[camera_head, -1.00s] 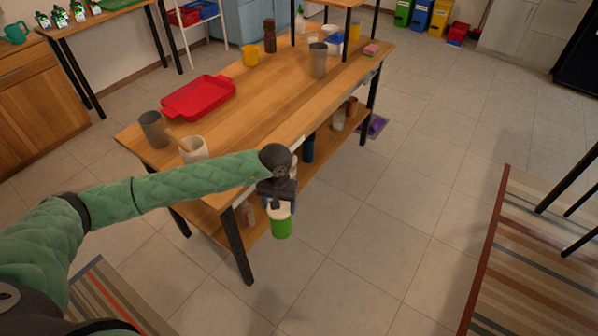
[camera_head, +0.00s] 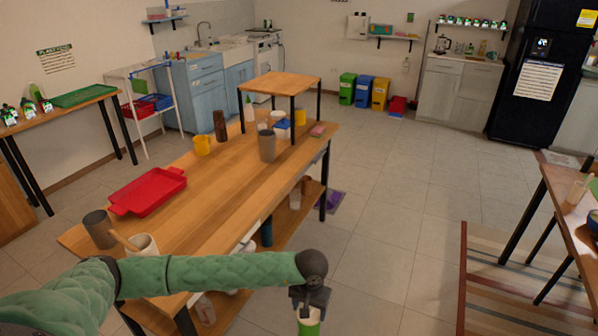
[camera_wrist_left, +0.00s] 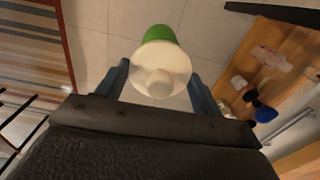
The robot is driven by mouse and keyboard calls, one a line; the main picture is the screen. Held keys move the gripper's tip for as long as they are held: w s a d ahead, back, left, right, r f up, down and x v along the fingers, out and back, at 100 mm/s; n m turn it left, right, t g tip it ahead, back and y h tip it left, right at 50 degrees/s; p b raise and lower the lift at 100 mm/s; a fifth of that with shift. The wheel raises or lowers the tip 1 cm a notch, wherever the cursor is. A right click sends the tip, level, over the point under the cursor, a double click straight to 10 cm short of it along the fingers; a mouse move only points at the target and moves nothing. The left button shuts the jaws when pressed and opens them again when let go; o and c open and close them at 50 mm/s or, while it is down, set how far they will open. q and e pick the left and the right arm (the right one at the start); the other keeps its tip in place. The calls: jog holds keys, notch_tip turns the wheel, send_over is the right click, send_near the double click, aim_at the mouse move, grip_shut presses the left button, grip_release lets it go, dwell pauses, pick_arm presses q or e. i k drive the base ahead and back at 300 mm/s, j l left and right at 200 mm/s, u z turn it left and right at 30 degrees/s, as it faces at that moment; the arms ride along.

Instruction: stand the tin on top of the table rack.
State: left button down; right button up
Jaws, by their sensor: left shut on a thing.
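My left gripper (camera_head: 309,305) is low in the head view, in front of the wooden table's near right side, and shut on a green tin with a white top (camera_head: 308,327). The left wrist view shows the tin (camera_wrist_left: 160,62) between the two fingers, its pale knobbed lid towards the camera. In the head view the tin's lower part is cut off by the frame edge. The table rack (camera_head: 281,84) is a raised wooden shelf on black legs at the table's far end. Its top is bare. My right gripper is not in view.
On the table (camera_head: 215,180) are a red tray (camera_head: 148,192), a yellow mug (camera_head: 202,145), a brown mill (camera_head: 220,126) and grey cups (camera_head: 267,146). Several items stand under the rack. A lower shelf (camera_head: 285,222) holds more containers.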

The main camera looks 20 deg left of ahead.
aim_at(289, 87)
jog(key=i, duration=1.35)
jog(key=i+u, duration=0.15)
jog(key=i, duration=0.3)
jog(key=i+l+u, duration=0.1)
jog(key=i, duration=0.4)
jog(key=i+l+u, duration=0.15)
jog(key=i, duration=0.3)
